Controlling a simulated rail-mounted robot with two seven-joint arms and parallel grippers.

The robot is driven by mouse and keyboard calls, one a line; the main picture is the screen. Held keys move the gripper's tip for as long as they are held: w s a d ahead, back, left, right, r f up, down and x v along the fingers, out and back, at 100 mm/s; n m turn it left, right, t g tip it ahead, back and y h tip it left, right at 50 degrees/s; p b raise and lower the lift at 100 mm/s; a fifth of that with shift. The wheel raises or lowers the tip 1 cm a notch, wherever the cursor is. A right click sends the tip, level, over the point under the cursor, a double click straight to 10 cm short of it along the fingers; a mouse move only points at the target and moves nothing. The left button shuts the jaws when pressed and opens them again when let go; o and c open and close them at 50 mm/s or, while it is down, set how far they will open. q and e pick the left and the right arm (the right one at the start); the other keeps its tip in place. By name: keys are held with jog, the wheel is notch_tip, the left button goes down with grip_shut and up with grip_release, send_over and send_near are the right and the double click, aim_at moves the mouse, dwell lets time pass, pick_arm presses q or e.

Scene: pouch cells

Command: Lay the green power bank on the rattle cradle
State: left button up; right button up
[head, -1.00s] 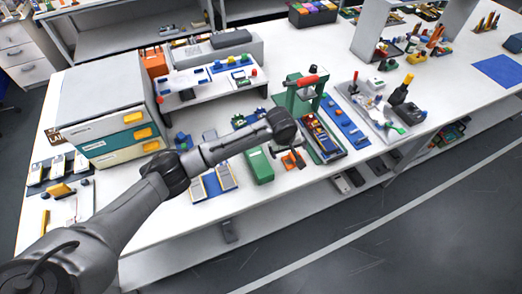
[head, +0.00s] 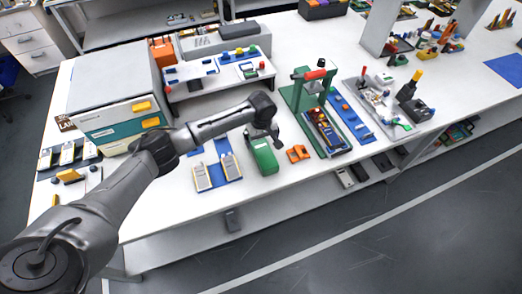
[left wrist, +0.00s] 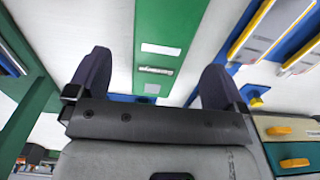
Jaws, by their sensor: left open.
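The green power bank (head: 264,157) lies on the white table in the head view, with pale labels on its top. It also shows in the left wrist view (left wrist: 172,25), between my open fingers. My left gripper (head: 262,132) is above its far end, open and empty; the wrist view shows both dark fingertips (left wrist: 155,78) apart from its sides. A small orange piece (head: 298,153) lies just right of the power bank; it looks like the cradle, but I cannot be sure. My right gripper does not show.
A green press with a red handle (head: 315,75) stands right of the orange piece. A blue mat (head: 223,158) with two pale cells lies left. Drawers (head: 125,125) and a raised white shelf (head: 215,84) stand behind. The front table strip is clear.

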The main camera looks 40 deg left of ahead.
aim_at(261, 146)
pick_arm(q)
jog(key=shift+s+f+b, duration=0.1)
jog(key=shift+f+b, duration=0.6)
jog(key=shift+f, duration=2)
jog(key=shift+r, duration=0.1)
jog(key=c, duration=1.2)
